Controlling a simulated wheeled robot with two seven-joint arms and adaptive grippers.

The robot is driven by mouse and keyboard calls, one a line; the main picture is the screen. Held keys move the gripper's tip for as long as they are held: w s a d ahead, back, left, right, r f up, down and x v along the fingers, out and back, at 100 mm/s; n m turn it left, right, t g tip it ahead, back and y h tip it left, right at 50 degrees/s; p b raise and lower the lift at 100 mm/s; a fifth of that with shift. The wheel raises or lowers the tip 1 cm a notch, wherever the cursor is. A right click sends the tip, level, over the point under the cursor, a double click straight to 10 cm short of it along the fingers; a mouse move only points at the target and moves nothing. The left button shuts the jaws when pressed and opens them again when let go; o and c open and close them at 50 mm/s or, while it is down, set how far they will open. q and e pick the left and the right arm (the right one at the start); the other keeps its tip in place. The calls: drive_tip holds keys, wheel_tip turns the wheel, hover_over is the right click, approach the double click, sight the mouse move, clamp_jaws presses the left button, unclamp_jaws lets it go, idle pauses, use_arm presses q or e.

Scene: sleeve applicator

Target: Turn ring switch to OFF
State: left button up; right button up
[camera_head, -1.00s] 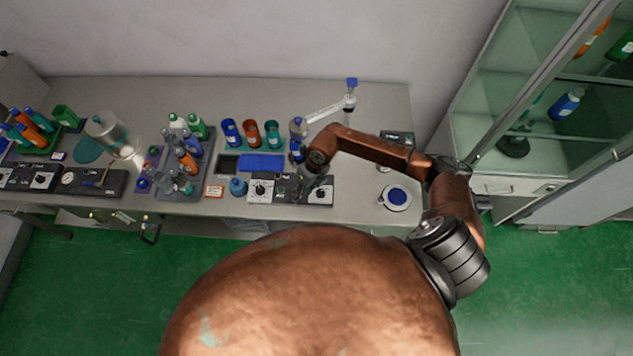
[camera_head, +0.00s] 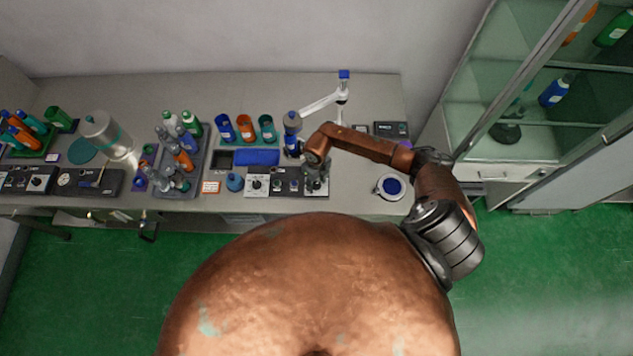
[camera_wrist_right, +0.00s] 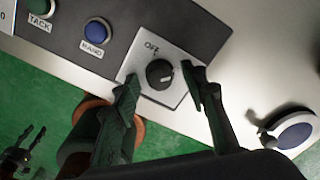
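The ring switch is a black round knob (camera_wrist_right: 160,74) on a light square plate (camera_wrist_right: 150,92) of the control panel. An OFF label is printed above the knob in the right wrist view. The knob's pale pointer mark appears to point right, away from OFF. My right gripper (camera_wrist_right: 163,86) is open and empty, one finger on each side of the knob. I cannot tell whether either finger touches it. In the head view my right gripper (camera_head: 316,180) covers the panel's right end. A dark two-pronged gripper, apparently my left gripper (camera_wrist_right: 34,131), hangs over the floor with its prongs apart.
Blue HAND (camera_wrist_right: 97,32) and green TACK (camera_wrist_right: 42,7) buttons sit left of the knob. A white dish with a blue centre (camera_head: 391,188) stands right of the panel. A bottle (camera_head: 292,130) and a jointed white stand (camera_head: 343,93) are behind it.

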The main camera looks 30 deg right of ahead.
drive_tip(key=shift+c, duration=0.3)
clamp_jaws()
drive_tip(key=n+b, duration=0.2)
drive_tip(key=b, duration=0.1)
drive_tip(key=shift+w+d+f+n, duration=0.1)
drive_tip(key=shift+f+n, duration=0.05)
drive_tip(key=shift+n, duration=0.15)
drive_tip(key=n+b, duration=1.2)
drive_tip(key=shift+n+b, duration=1.6)
drive_tip(key=shift+n, duration=0.2)
drive_tip(key=shift+r, duration=0.2)
